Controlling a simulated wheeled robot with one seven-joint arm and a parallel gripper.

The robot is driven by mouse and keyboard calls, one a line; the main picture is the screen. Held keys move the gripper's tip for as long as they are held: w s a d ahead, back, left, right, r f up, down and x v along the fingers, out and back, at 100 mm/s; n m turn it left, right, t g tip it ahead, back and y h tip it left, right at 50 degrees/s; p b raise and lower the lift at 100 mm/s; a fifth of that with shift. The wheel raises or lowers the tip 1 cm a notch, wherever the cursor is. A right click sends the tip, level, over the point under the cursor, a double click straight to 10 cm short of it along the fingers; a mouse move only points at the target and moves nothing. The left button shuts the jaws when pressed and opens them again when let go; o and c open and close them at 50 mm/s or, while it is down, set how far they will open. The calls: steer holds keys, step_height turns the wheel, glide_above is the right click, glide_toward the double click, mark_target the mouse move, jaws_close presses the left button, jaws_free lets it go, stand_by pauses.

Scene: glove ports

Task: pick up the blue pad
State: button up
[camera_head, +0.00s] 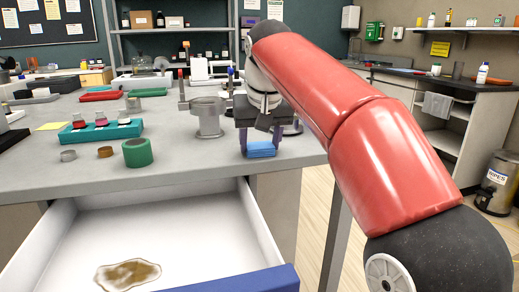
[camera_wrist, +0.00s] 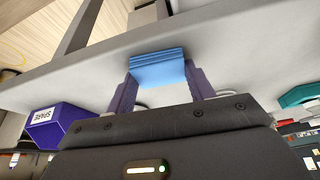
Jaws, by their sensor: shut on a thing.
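The blue pad (camera_head: 261,150) is a small, flat, layered-looking block at the front right part of the grey bench top. It also shows in the wrist view (camera_wrist: 157,68), between my two purple fingers. My gripper (camera_head: 260,144) points down over it and is shut on it, one finger at each side. The pad is close to the bench surface; I cannot tell whether it touches it.
A green tape roll (camera_head: 138,153), a teal rack (camera_head: 100,131) and a metal cylinder (camera_head: 208,118) stand left of my gripper. An open white drawer (camera_head: 200,235) with a brown stain lies below the bench edge. The bench's front right edge is close.

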mark_target(259, 145)
step_height(259, 145, up, 8)
steer(key=shift+w+f+p, duration=0.1)
steer(key=shift+f+p, duration=0.15)
steer(key=shift+p, duration=0.65)
steer(key=shift+r, duration=1.2)
steer(key=shift+o, duration=1.3)
steer(key=shift+c, duration=1)
